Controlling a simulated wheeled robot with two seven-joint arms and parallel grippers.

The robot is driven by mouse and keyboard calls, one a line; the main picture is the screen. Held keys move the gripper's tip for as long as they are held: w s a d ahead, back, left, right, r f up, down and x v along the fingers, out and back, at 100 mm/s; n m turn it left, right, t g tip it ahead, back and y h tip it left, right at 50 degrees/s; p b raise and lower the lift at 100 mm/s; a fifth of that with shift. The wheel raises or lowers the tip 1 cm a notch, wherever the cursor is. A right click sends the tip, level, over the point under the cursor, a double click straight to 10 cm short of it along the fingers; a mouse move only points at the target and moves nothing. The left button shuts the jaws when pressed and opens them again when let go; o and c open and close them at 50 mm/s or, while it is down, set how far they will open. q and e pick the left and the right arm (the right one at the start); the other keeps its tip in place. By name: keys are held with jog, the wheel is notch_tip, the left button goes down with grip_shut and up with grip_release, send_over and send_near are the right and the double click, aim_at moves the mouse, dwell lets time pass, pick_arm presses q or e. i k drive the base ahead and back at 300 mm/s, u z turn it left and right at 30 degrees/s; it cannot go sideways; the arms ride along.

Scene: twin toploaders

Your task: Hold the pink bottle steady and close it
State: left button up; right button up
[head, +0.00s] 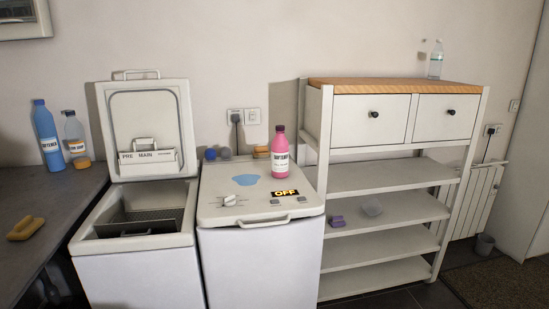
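The pink bottle (281,158) stands upright on the lid of the right-hand toploader (235,208), toward its right side. It has a white label, and its top end is a darker pink. I cannot tell at this size whether that end is a cap or an open neck. Neither of my grippers is in the head view, and nothing is touching the bottle.
A blue patch (246,180) lies left of the bottle. Small round items (211,154) and a yellowish item (261,152) sit behind. The left toploader's lid (147,125) is raised. A shelf unit (393,184) stands close on the right; a dark counter (58,200) is left.

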aim_at(280, 145)
jog(key=z, duration=0.25)
jog(key=i, duration=1.1)
jog(key=u, duration=0.7)
jog(key=i, duration=0.3)
jog(key=u, duration=0.4)
